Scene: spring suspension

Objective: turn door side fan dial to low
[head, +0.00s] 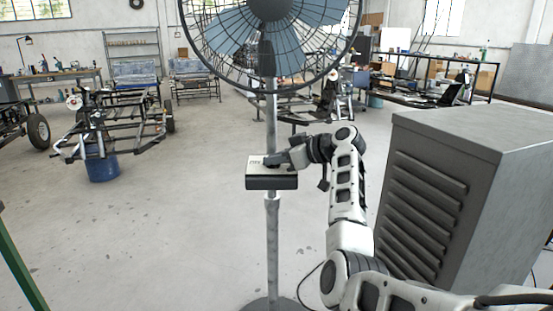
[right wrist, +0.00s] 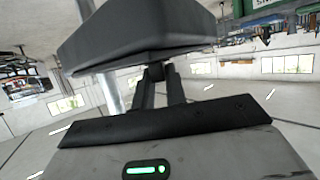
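The fan (head: 270,45) stands upright on a grey pole in the middle of the head view. Its control box (head: 272,182), with a pale top panel and dark front, is fixed on the pole below the fan head. My right gripper (head: 273,160) reaches in from the right to the box's top panel. In the right wrist view, the box (right wrist: 140,35) is a large dark block, and my two fingers close in on the small dark dial (right wrist: 154,72) beside it. The dial's pointer and markings are hidden or too small to read. My left gripper is not in view.
A grey louvred cabinet (head: 470,190) stands close on the right, beside my right arm. The fan's round base (head: 275,304) is on the floor. A vehicle frame (head: 115,130) and a blue bucket (head: 103,167) stand at the left. The floor around the pole is mostly clear.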

